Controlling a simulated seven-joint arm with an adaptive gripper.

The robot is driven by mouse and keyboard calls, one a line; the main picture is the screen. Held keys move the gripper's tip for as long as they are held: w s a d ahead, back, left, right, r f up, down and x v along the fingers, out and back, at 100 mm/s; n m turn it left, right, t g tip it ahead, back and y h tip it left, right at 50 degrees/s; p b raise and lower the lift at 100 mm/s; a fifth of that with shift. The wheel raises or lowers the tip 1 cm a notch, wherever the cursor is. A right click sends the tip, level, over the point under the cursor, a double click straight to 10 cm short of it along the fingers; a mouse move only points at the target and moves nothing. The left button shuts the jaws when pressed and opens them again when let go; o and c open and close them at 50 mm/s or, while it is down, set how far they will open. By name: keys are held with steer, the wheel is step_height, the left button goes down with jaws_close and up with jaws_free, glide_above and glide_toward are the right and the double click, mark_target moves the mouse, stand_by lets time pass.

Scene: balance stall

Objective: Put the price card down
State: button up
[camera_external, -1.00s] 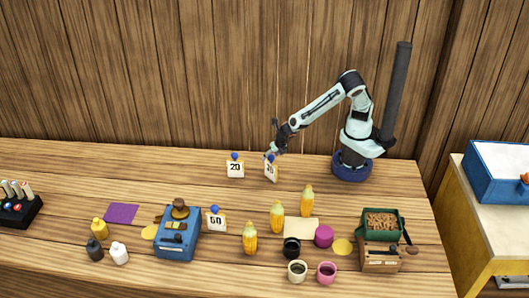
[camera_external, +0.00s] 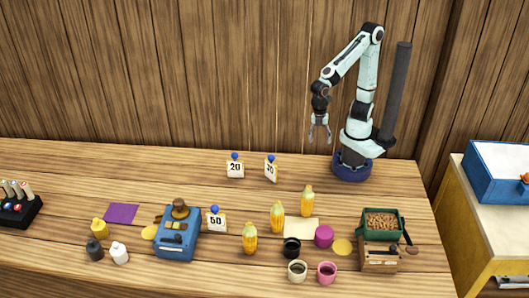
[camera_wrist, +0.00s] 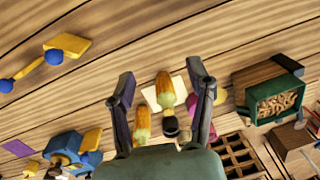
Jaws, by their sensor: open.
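Three white price cards with blue knobs stand on the wooden counter. One marked 20 (camera_external: 235,169) is at the back. Another card (camera_external: 271,171), turned at an angle, stands just right of it. A third marked 50 (camera_external: 216,221) is beside the blue scale. My gripper (camera_external: 320,136) is open and empty, raised above the counter to the right of the angled card. In the wrist view, my gripper (camera_wrist: 162,88) has its fingers spread, with nothing between them near the tips. Two blue knobs with yellow backs (camera_wrist: 55,57) show at the upper left there.
Several corn cobs (camera_external: 277,217), a pale sheet (camera_external: 301,229), dark and pink cups (camera_external: 327,272) and a green box of brown pieces (camera_external: 381,222) stand ahead. The blue scale (camera_external: 177,240) is left of centre. The back left of the counter is clear.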

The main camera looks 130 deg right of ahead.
steer(key=s+a+r+m, duration=0.2)
steer(key=s+a+m, duration=0.1)
steer(key=s+m, duration=0.3)
steer(key=shift+s+a+r+t, duration=0.2)
steer(key=shift+s+r+t, duration=0.1)
steer(key=shift+s, duration=0.7)
stand_by(0.3)
steer(key=shift+o, duration=0.5)
